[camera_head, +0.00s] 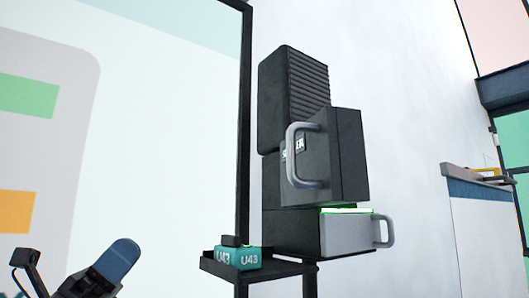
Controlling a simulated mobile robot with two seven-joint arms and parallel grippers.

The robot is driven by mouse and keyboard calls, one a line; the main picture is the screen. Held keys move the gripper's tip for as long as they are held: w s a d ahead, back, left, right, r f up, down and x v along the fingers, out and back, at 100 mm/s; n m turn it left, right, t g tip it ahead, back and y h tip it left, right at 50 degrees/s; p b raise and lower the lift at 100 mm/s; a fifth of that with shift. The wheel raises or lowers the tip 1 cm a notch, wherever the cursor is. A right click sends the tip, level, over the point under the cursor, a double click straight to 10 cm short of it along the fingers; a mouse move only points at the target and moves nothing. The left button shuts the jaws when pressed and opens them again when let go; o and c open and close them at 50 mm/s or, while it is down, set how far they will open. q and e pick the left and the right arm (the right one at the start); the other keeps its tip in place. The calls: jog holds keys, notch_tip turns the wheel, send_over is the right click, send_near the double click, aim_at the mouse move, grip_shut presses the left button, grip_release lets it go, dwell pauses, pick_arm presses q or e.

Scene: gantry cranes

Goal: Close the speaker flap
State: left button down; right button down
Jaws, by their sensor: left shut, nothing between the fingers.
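A stack of dark units stands right of centre. Its middle part is a dark panel (349,155) with a grey bar handle (293,155) and a partly hidden white label that seems to read "SPEAKER". I take this panel as the speaker flap; it juts out from the stack, so it looks open. My left gripper (118,262) is at the lower left, with a blue rounded tip pointing up and right. It is shut and empty, well apart from the flap. My right gripper is not in view.
Below the flap is a grey-fronted unit (346,235) with a handle and a bright green top edge. A small black shelf (282,271) left of it holds a teal "U43" block (238,258). A large pale screen (160,140) stands behind my gripper. A counter (482,190) is at the right.

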pick_arm(q)
jog(key=s+d+r+m+g+y, duration=0.35)
jog(key=r+m+y, duration=0.2)
jog(key=m, duration=0.55)
jog(key=s+d+r+m+g+y, duration=0.2)
jog(key=s+r+m+g+y, duration=0.4)
jog(key=m, duration=0.5)
jog(key=h+p, duration=0.3)
send_near(302, 165)
jog(key=s+d, duration=0.5)
jog(key=shift+d+r+t+y, duration=0.2)
jog(key=shift+t+y, duration=0.05)
jog(key=shift+t, duration=0.3)
jog(key=shift+d+n, duration=0.15)
jog(key=shift+n, duration=0.15)
